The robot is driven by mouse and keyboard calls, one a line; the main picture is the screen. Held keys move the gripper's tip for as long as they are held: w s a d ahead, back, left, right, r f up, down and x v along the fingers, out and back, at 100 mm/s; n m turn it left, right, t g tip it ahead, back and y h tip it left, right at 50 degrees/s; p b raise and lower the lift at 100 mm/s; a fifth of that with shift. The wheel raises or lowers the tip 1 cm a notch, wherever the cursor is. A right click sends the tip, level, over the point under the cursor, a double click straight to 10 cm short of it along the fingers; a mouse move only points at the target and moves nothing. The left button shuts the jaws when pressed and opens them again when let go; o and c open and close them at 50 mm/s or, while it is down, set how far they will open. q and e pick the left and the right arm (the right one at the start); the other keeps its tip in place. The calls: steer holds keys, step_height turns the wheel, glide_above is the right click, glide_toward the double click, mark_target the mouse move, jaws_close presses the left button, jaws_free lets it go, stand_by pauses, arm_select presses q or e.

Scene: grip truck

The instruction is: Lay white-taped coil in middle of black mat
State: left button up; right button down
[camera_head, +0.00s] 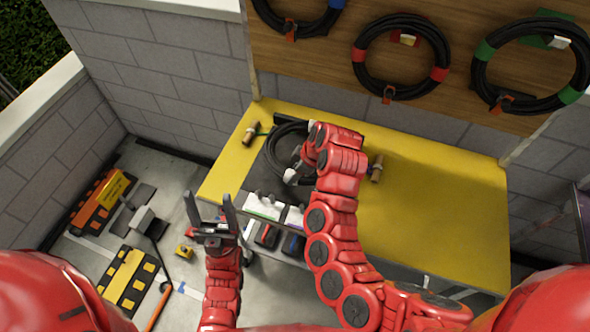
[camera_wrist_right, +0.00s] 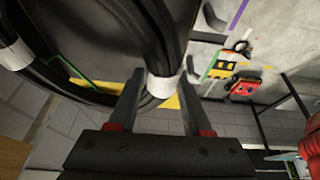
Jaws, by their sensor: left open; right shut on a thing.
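The black coil with white tape (camera_head: 286,129) is over the black mat (camera_head: 263,183) on the left part of the yellow table, partly hidden by my right arm. I cannot tell whether it touches the mat. My right gripper (camera_head: 294,171) is shut on the coil at a white-taped part. In the right wrist view, the white tape (camera_wrist_right: 163,86) lies between the fingers of my right gripper (camera_wrist_right: 158,98), and another white band shows at the left. My left gripper (camera_head: 228,210) is open and empty, in front of the table's left end.
The yellow table (camera_head: 430,190) is bare at right. Wooden-handled tools (camera_head: 251,133) and (camera_head: 376,168) flank the mat. Coils with red tape (camera_head: 438,74) and green tape (camera_head: 570,95) hang on the wooden board. Yellow-black blocks (camera_head: 128,279) lie on the floor at left.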

step_height(320, 180, down, 6)
steer(key=b, duration=0.3)
steer(key=shift+w+f, duration=0.1)
steer(key=shift+f, duration=0.7)
steer(key=shift+c, duration=1.3)
jaws_free()
steer(key=shift+f, duration=0.1)
steer(key=shift+b, duration=0.3)
